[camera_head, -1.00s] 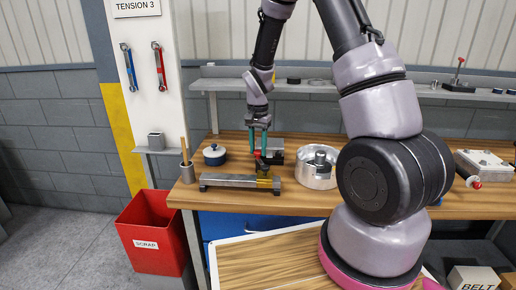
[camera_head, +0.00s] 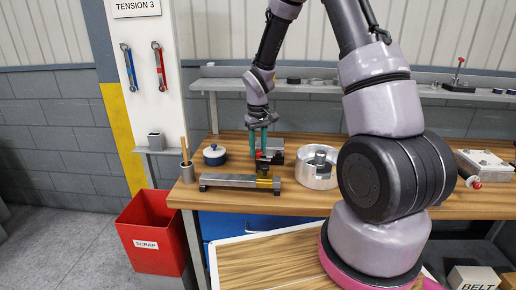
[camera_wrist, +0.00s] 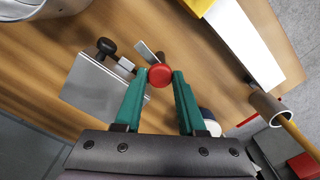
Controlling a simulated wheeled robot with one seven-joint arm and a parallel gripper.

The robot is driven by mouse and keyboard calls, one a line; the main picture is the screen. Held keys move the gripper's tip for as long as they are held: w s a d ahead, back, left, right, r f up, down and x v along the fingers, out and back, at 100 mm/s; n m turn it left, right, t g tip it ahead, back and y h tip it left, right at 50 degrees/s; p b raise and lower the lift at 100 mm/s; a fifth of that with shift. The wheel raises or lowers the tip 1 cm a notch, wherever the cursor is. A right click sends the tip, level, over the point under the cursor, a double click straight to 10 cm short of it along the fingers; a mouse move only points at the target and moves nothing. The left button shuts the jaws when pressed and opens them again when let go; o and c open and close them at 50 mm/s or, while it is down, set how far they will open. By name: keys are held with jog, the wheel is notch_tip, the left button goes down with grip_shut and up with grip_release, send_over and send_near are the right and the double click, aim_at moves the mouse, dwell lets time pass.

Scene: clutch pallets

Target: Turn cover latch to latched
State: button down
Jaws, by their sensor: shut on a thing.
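A red round knob (camera_wrist: 160,75) sits between the teal fingertips of my gripper (camera_wrist: 159,78) in the wrist view. My gripper is shut on it. A thin metal lever (camera_wrist: 147,51) lies beside the knob, next to a grey box with a flat cover (camera_wrist: 95,88) and a black knob (camera_wrist: 106,45). In the head view my gripper (camera_head: 264,148) points down at the workbench, with the red knob (camera_head: 259,155) at its tips. The grey box (camera_head: 275,143) stands just behind. The fingers partly hide the latch, and I cannot tell its exact angle.
A long grey bar with a yellow end (camera_head: 230,181) lies in front of the gripper. A silver round housing (camera_head: 316,170) stands to the right. A shelf (camera_head: 225,84) runs behind.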

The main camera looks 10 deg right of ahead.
jog(key=n, duration=0.7)
dwell(0.6)
jog(key=c, duration=0.5)
grip_release()
